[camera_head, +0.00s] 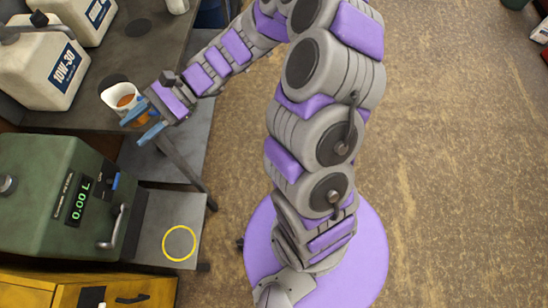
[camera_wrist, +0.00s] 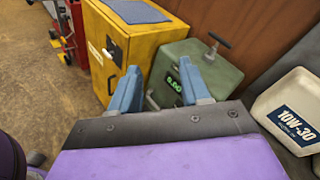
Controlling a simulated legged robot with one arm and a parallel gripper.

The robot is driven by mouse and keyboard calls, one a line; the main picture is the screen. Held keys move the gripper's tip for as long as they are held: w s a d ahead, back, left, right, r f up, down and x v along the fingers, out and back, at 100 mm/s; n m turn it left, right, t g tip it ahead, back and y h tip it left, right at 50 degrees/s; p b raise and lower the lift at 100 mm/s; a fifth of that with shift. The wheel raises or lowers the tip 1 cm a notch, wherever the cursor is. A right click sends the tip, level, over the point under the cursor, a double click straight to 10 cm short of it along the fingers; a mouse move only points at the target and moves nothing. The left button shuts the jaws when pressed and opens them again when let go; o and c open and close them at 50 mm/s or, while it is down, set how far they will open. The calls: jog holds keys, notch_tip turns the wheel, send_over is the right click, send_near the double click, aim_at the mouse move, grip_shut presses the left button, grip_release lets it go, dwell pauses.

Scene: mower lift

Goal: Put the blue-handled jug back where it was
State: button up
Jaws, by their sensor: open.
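A white jug (camera_head: 122,97) with amber liquid inside stands on the dark bench at upper left in the head view. Its handle is not clearly shown, so I cannot tell its colour. My gripper (camera_head: 143,126) is open right beside the jug, on its near side, with blue fingers apart. A small orange-brown patch shows between the fingers; I cannot tell what it is. The wrist view shows both fingers (camera_wrist: 160,88) spread, with no jug in sight. Dark round marks show on the bench, one (camera_head: 138,28) bare and one (camera_head: 113,80) partly behind the jug.
A green dispenser (camera_head: 50,190) reads 0.00 L, with a yellow ring (camera_head: 180,243) on the grey plate beside it. White 10W-30 canisters (camera_head: 45,65) stand on the bench. A yellow cabinet (camera_head: 130,290) is at lower left. Open brown floor (camera_head: 450,150) lies right.

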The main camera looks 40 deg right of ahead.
jog(key=s+d+r+n+g+h, duration=0.25)
jog(key=s+n+h, duration=0.5)
jog(key=s, duration=0.65)
jog(key=s+d+n+t+h, duration=0.1)
jog(key=s+d+h, duration=0.3)
jog(key=d, duration=0.4)
jog(key=s+d+n+t+h, duration=0.1)
jog(key=s+d+n+h, duration=0.2)
jog(key=s+d, duration=0.3)
jog(key=d+h, duration=0.1)
jog(key=d, duration=0.1)
jog(key=shift+s+d+f+h, duration=0.3)
jog(key=shift+d+h, duration=0.05)
jog(key=shift+d, duration=0.05)
jog(key=shift+a, duration=0.1)
